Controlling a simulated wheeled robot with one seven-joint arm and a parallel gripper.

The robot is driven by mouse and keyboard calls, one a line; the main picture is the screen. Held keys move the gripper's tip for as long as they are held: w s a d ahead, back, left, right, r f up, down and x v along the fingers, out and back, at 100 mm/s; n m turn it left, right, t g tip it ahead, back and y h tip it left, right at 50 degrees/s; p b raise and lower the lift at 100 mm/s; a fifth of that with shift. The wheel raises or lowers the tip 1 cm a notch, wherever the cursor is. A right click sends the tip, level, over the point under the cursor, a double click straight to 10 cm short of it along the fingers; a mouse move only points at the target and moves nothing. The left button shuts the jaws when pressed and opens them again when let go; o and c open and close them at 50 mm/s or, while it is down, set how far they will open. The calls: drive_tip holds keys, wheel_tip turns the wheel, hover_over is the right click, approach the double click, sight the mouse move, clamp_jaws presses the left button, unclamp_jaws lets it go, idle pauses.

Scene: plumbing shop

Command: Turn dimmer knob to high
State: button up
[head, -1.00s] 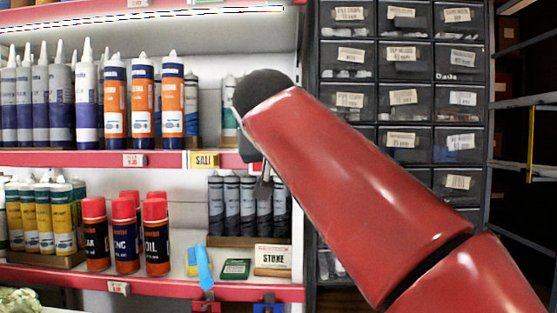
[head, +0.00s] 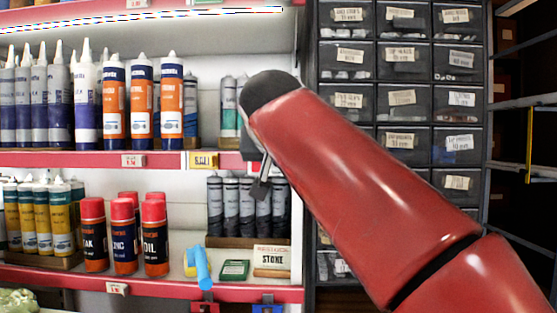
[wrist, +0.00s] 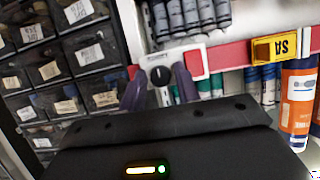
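The dimmer knob (wrist: 161,76) is a small round black knob on a white plate (wrist: 181,52) at the red shelf edge in the wrist view. A pale strip shows just below the knob. My gripper (wrist: 159,70) is open, with one purple-grey finger on each side of the knob. Gaps show beside the knob, and I cannot tell how deep the fingers reach around it. In the head view my gripper (head: 260,186) is mostly hidden behind my red arm, at the right end of the middle shelf. The knob is hidden there.
Dark drawer cabinets (head: 403,97) stand right of the shelving. Orange-labelled tubes (head: 142,108) stand on the middle shelf. Grey tubes (head: 247,208) stand below, close to my gripper. A yellow price tag (head: 203,160) sits on the red shelf edge (head: 80,160).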

drive_tip(key=v, duration=0.7)
drive_tip(key=shift+s, duration=0.4)
drive_tip(key=shift+r, duration=0.15)
drive_tip(key=s+d+f+g, duration=0.2)
drive_tip(key=s+d+f, duration=0.3)
drive_tip(key=f, duration=0.9)
drive_tip(key=s+d+f+g, duration=0.3)
drive_tip(key=s+d+f, duration=0.2)
drive_tip(key=f, duration=1)
drive_tip(key=s+d+f+g, duration=0.2)
drive_tip(key=s+d+f, duration=0.4)
drive_tip(key=f, duration=0.8)
drive_tip(key=s, duration=0.3)
drive_tip(key=shift+f+n+g, duration=0.3)
drive_tip(key=shift+f+g, duration=0.05)
drive_tip(key=shift+g, duration=0.05)
